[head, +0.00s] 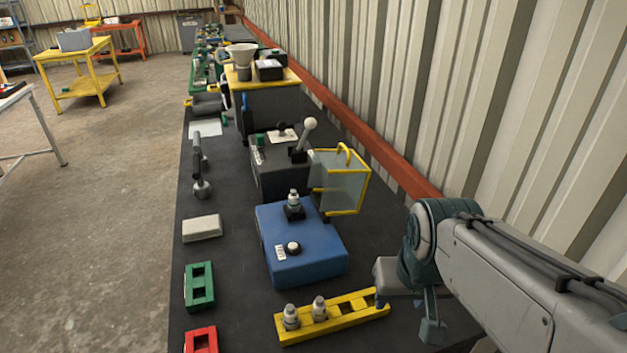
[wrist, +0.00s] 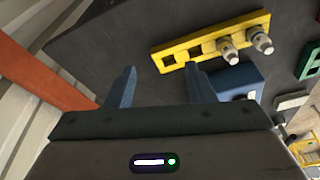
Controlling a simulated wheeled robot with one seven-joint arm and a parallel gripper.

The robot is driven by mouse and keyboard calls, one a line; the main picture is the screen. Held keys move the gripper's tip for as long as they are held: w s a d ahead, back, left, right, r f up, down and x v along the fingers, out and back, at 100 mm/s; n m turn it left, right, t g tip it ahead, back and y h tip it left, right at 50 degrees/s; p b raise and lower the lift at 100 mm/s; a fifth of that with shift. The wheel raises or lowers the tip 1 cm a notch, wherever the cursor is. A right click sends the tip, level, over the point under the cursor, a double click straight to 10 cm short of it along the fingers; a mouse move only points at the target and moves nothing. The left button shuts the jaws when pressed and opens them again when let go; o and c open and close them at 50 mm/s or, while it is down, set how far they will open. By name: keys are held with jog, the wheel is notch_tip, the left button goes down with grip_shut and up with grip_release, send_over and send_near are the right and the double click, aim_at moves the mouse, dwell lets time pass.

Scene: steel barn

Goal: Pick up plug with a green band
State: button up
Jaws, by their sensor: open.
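Two grey-and-white plugs stand in a yellow rack (head: 346,315) at the near end of the dark bench: a left plug (head: 291,317) and a right plug (head: 319,308). Both also show in the wrist view, the outer plug (wrist: 262,42) and the inner plug (wrist: 228,50), in the rack (wrist: 180,47). A third similar plug (head: 293,200) stands upright on the blue box (head: 305,250). I cannot make out a green band on any of them. My gripper (wrist: 160,72) is open and empty, apart from the rack and plugs, to the rack's right in the head view.
A green holder (head: 199,287) and a red holder (head: 201,340) lie left of the yellow rack. A yellow-framed clear guard (head: 341,181) stands behind the blue box, beside a dark lever box (head: 280,170). The corrugated wall (head: 480,110) bounds the bench's right side.

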jog(key=w+a+r+m+p, duration=0.25)
jog(key=w+r, duration=0.45)
jog(key=w, duration=0.4)
notch_tip(320, 180, up, 2)
jog(key=m+g+p, duration=0.3)
jog(key=m, duration=0.3)
send_over(293, 190)
jog(key=f, duration=0.4)
jog(key=d+f, duration=0.1)
jog(key=f, duration=0.2)
jog(key=shift+f, duration=0.1)
jog(key=shift+a+f+p, duration=0.25)
jog(key=shift+f+p, duration=0.15)
jog(key=shift+f, duration=0.95)
jog(key=shift+a+f+p, duration=0.2)
jog(key=shift+f+p, duration=0.2)
jog(key=shift+f, duration=0.9)
grip_shut()
